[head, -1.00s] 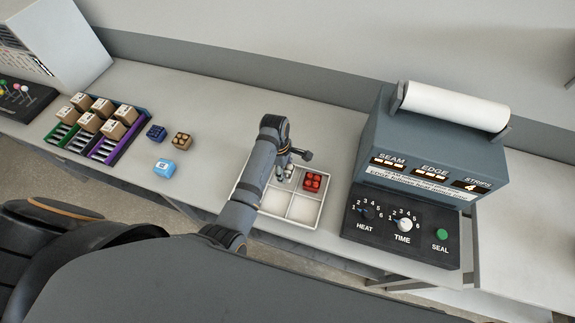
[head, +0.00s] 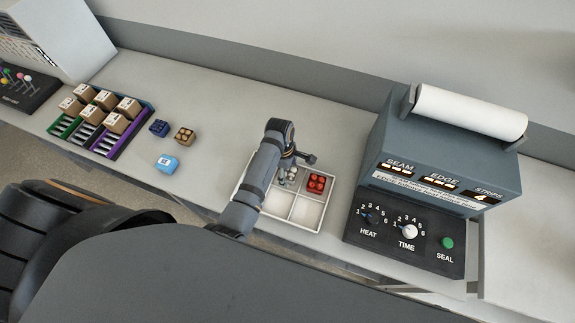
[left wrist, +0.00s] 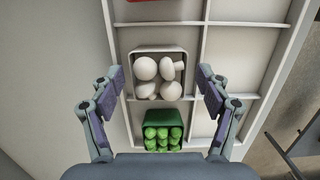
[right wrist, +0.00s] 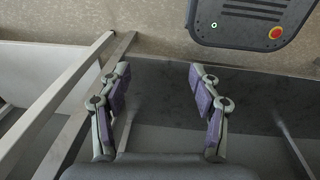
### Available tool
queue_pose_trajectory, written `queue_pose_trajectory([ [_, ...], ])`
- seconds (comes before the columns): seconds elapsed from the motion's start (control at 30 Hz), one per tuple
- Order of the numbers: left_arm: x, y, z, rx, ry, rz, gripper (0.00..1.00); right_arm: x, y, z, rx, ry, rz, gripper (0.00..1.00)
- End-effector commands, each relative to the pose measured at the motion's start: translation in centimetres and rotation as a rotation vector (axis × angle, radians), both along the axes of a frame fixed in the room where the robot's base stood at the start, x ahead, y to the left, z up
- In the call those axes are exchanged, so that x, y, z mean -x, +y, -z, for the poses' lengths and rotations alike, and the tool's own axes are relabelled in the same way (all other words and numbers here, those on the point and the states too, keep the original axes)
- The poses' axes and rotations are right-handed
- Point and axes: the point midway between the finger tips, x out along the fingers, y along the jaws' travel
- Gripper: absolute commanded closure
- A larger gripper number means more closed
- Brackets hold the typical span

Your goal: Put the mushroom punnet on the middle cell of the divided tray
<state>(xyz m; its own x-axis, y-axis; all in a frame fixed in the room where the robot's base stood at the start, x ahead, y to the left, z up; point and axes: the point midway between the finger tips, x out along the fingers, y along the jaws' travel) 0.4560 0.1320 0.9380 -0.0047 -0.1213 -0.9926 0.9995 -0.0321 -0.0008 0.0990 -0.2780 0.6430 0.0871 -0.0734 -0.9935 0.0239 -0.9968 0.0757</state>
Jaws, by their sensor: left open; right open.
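The divided tray (head: 307,213) is white with several cells in two rows. In the left wrist view, the mushroom punnet (left wrist: 160,72), a grey tub of white mushrooms, appears to sit in the middle cell of one row. A red punnet (head: 316,183) is in the cell on one side of it and a green punnet (left wrist: 162,132) on the other. My left gripper (left wrist: 155,78) is open above the tray, its fingers on either side of the mushroom punnet and apart from it. In the head view my arm partly hides the mushrooms. My right gripper (right wrist: 158,78) is open and empty, away from the tray.
A sealing machine (head: 440,160) with knobs and a film roll stands right of the tray. Left of it are a blue-white box (head: 166,163), a dark blue punnet (head: 159,128), a brown punnet (head: 184,135) and a crate (head: 127,145) of brown boxes. The tray's front cells look empty.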

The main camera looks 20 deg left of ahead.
Motion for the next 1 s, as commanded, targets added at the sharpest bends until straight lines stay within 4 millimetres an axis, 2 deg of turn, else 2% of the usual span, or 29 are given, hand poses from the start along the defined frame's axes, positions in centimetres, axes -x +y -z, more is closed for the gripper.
queue_pose_trajectory([
  [0.17, -0.2, 0.5, -3.8, 0.000, -0.008, -0.001, 0.24, -1.4, -0.1, 0.8, 0.001, -0.023, -0.002, 0.37],
  [0.3, -0.2, 0.9, -7.2, 0.000, -0.007, -0.001, 0.24, -1.4, -0.2, 1.4, 0.002, -0.021, -0.001, 0.37],
  [0.5, -0.1, 1.3, -10.3, 0.000, -0.003, 0.000, 0.24, -1.0, -0.2, 1.9, 0.003, -0.016, -0.002, 0.37],
  [0.67, -0.1, 1.3, -11.1, 0.000, -0.001, 0.000, 0.24, -0.8, -0.2, 1.9, 0.003, -0.012, -0.002, 0.37],
  [1.0, -0.1, 1.3, -11.1, 0.000, -0.001, 0.000, 0.24, -0.7, -0.2, 1.9, 0.003, -0.011, -0.002, 0.37],
])
